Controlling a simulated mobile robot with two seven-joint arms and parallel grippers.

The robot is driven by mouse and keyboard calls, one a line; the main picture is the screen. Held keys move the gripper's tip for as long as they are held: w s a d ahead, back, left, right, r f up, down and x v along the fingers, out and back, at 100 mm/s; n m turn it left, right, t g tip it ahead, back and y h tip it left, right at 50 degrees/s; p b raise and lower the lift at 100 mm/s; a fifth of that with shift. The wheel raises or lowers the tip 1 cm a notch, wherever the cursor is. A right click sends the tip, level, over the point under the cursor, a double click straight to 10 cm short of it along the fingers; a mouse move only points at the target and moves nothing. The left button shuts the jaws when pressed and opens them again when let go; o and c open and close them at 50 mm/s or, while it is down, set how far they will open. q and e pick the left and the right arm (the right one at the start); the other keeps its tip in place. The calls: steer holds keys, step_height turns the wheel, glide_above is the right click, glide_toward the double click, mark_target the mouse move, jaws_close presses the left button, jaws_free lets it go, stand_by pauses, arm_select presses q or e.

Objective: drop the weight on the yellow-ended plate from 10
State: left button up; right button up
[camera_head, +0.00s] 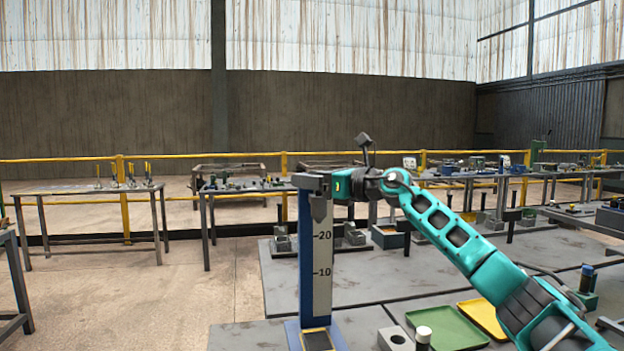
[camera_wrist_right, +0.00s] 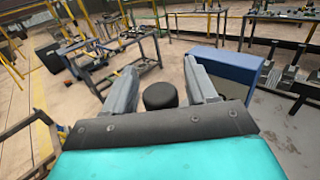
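The rack is a blue post with a white scale (camera_head: 322,250) marked 20 and 10. At its foot is a dark plate (camera_head: 318,340) with yellow edging, cut by the lower picture edge. My right gripper (camera_head: 312,192) is at the top of the post, above the 20 mark, and overlaps the scale. In the right wrist view its fingers (camera_wrist_right: 160,85) are well apart. A short black cylinder (camera_wrist_right: 160,95) shows between them, with gaps on both sides; I cannot tell whether it is the weight. No weight shows on the plate. My left gripper is out of view.
Beyond are a green tray (camera_head: 447,327) and a yellow tray (camera_head: 484,318). A dark-capped bottle (camera_head: 586,278) stands further right. Tables and yellow railings line the back.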

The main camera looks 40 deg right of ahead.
steer(key=c, duration=0.5)
jaws_close()
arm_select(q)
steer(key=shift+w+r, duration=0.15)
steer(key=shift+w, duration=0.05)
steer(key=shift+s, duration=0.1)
arm_select(e)
steer(key=shift+f, duration=0.1)
arm_select(q)
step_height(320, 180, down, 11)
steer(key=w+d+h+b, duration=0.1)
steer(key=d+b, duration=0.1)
steer(key=b, duration=1.2)
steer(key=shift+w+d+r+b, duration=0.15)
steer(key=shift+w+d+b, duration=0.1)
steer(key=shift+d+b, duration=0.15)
arm_select(e)
step_height(320, 180, down, 20)
steer(key=shift+r, duration=0.2)
